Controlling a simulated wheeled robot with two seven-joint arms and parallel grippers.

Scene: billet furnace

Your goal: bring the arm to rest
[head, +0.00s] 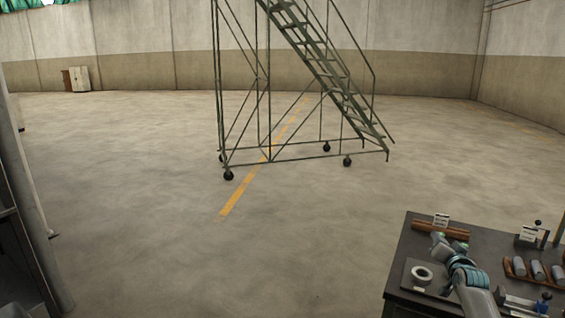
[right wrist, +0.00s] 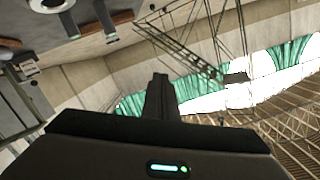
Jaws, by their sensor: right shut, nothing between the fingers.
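My right arm comes in at the lower right of the head view, over a dark table (head: 405,262). My right gripper (head: 438,238) is at the arm's far end, small and partly hidden in the head view. In the right wrist view the fingers (right wrist: 160,80) are together, with nothing between them. They point toward the far wall and roof, away from the table top. My left gripper is not in view.
The table bears a brown bar (head: 452,231), a plate with a white ring (head: 422,275), a rack of grey cylinders (head: 537,270) and small label stands (head: 441,219). A wheeled stair ladder (head: 268,115) stands farther back. The floor between is clear.

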